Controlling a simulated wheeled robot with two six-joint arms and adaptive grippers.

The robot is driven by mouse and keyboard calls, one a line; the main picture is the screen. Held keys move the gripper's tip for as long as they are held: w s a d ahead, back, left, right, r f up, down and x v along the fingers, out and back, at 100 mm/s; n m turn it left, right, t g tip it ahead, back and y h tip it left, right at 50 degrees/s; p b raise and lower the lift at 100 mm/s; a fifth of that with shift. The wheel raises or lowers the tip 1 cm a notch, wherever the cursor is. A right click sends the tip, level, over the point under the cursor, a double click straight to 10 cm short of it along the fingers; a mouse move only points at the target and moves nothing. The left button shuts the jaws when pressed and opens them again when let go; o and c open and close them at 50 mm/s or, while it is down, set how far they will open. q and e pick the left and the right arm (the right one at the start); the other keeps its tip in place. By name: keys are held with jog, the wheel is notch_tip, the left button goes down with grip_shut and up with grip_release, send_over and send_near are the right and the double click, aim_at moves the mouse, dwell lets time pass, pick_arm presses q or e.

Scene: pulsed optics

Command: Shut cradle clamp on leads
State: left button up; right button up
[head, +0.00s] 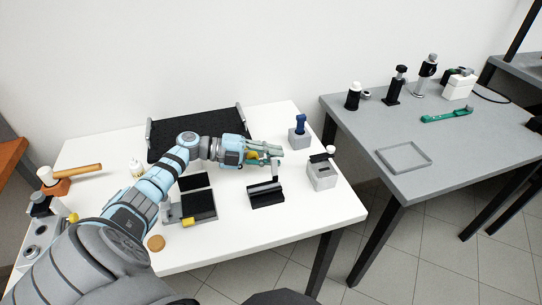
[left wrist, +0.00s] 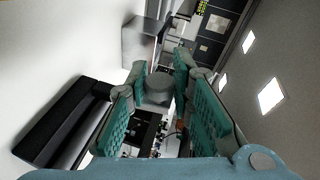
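The black cradle (head: 265,195) stands on the white table near its front edge; a raised black bar, perhaps its clamp, runs along its top. In the left wrist view a long black block (left wrist: 62,125), which looks like the cradle, lies at the left, outside the fingers. I cannot make out the leads, or tell whether the clamp is open. My right gripper is not in view.
A grey box (head: 321,176) with a white knob stands right of the cradle. A blue-topped grey block (head: 299,135) is behind. A black mat (head: 190,125) and a black-panelled fixture (head: 197,203) lie left. A grey table (head: 440,135) adjoins at right.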

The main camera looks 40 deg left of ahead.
pick_arm(q)
grip_shut()
